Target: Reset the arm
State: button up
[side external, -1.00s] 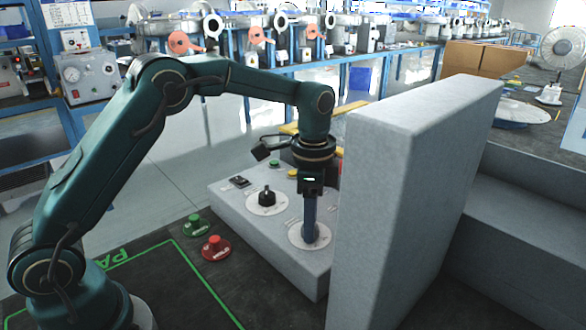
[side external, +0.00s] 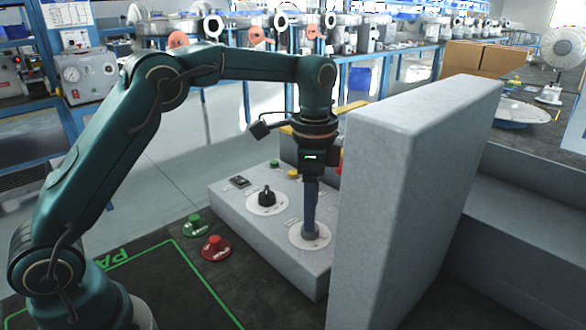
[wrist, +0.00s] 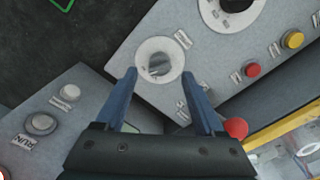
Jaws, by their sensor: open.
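My gripper (side external: 310,222) points down over the near right part of a grey control box (side external: 270,262), with my arm arched across from the left. In the wrist view my gripper's two blue fingers (wrist: 160,80) are apart, with nothing held between them. Beyond the fingertips lies a grey knob on a round white plate (wrist: 160,58); in the side view this plate (side external: 322,240) is partly hidden by the fingers. I cannot tell the exact gap between fingertips and knob.
A tall grey block (side external: 400,200) stands close to the right of my gripper. A black knob (side external: 267,196) sits on the box's left part. Green (side external: 195,225) and red (side external: 215,246) buttons lie on the dark table. Space above the box's left part is clear.

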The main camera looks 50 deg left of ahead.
jog(key=shift+r, duration=0.85)
